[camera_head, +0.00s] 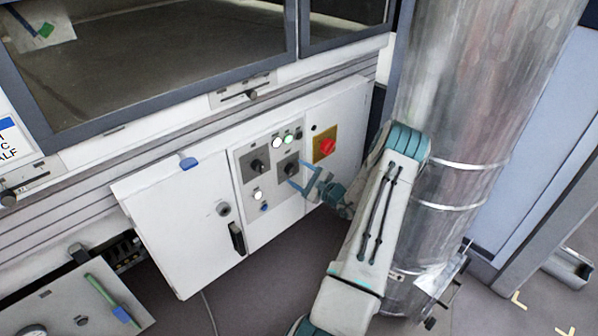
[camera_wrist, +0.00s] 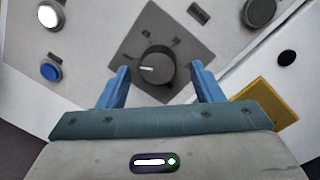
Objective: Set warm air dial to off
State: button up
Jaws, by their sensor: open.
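A dark round dial (camera_wrist: 157,62) on a grey square plate (camera_wrist: 152,22) is near the centre of the wrist view. Its white pointer mark points left; the small marks around it are too blurred to read. My gripper (camera_wrist: 160,70) is open, with one blue finger on each side of this dial in the picture; I cannot tell whether they touch it. In the head view my gripper (camera_head: 301,176) is at the lower right dial (camera_head: 291,167) of the control panel. A second dial (camera_head: 257,166) sits to its left. I cannot read which is labelled warm air.
A red switch (camera_head: 326,146) on a yellow plate is right of the dials. A lit white button (camera_head: 258,194) and a blue button (camera_head: 264,207) sit below left. A large metal duct (camera_head: 455,110) stands close to the right of my arm.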

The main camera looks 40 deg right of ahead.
jog(key=s+d, duration=0.2)
jog(key=s, duration=1)
jog(key=shift+s+r+p, duration=0.15)
jog(key=shift+s+p, duration=0.1)
jog(key=shift+p, duration=0.2)
jog(key=w+a+r+n+g+y+p, duration=0.1)
jog(key=a+r+n+g+y+p, duration=0.45)
jog(key=a+r, duration=0.7)
jog(key=w+a+r+n+g+y+p, duration=0.1)
jog(key=a+r+n+g+y+p, duration=0.15)
jog(key=a+r+n+g, duration=0.95)
jog(key=s+a+r+n+t+h+p, duration=0.2)
jog(key=s+a+r+n+h+p, duration=0.6)
jog(key=s+r, duration=0.7)
jog(key=a+r+h+p, duration=0.1)
jog(key=a+h+p, duration=0.1)
jog(key=a+h, duration=0.1)
jog(key=shift+a+r, duration=0.4)
jog(key=shift+a, duration=0.45)
